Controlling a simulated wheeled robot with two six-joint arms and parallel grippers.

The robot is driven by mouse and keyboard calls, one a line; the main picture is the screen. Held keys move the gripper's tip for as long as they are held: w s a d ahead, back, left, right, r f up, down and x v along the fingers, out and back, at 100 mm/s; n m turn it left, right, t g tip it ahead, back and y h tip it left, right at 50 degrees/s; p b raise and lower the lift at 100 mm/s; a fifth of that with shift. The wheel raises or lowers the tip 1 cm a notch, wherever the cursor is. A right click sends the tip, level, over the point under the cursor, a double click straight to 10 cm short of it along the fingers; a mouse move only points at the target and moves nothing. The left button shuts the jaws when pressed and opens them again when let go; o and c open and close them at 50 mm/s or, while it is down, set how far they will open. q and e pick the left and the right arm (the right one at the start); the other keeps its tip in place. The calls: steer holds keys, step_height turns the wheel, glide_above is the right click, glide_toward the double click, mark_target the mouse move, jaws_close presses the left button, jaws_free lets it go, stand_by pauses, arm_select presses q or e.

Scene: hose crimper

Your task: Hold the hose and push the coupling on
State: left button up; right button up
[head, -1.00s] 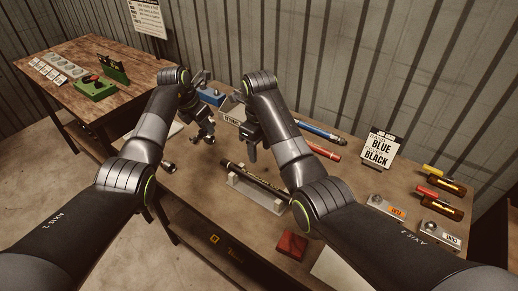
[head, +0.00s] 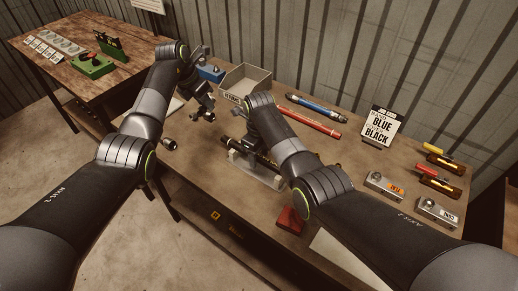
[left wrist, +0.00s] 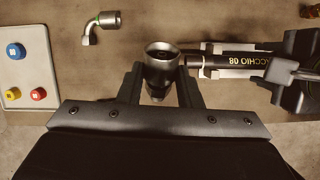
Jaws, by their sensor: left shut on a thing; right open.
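My left gripper (head: 203,114) is shut on a metal coupling (left wrist: 160,66), which shows round and open-ended between its fingers in the left wrist view. The black hose (left wrist: 236,60), with yellow lettering, lies in a pale cradle (head: 262,181). In the left wrist view the hose end appears just right of the coupling; in the head view the left gripper is left of and behind the cradle, apart from it. My right gripper (left wrist: 290,72) is open, low at the hose's other part. Its fingers are partly hidden by its arm in the head view, so contact is unclear.
An elbow fitting (left wrist: 102,24) lies loose on the bench. A grey bin (head: 244,83), blue hose (head: 317,107) and red hose (head: 311,123) are behind. A sign (head: 381,128) names blue and black. A red block (head: 291,221) is near the front edge.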

jaws_close()
stand_by(0.6)
stand_by(0.4)
arm_select(q)
steer(key=shift+f, duration=0.1)
steer(key=f+m+t, duration=0.2)
steer(key=f+m, duration=0.1)
steer(key=m, duration=0.1)
steer(key=w+a+f+m+t, duration=0.1)
steer(key=f+m+t, duration=0.1)
steer(key=f+m, duration=0.2)
steer(key=w+a+f+m+t+h, duration=0.1)
steer(key=f+m+t, duration=0.1)
steer(key=f+m, duration=0.2)
steer(key=shift+a+m, duration=0.1)
steer(key=shift+m, duration=1.1)
steer(key=shift+s+a+f+m+t+h, duration=0.15)
steer(key=shift+a+f+m+t+h, duration=0.55)
steer(key=shift+a+f+m+t, duration=0.15)
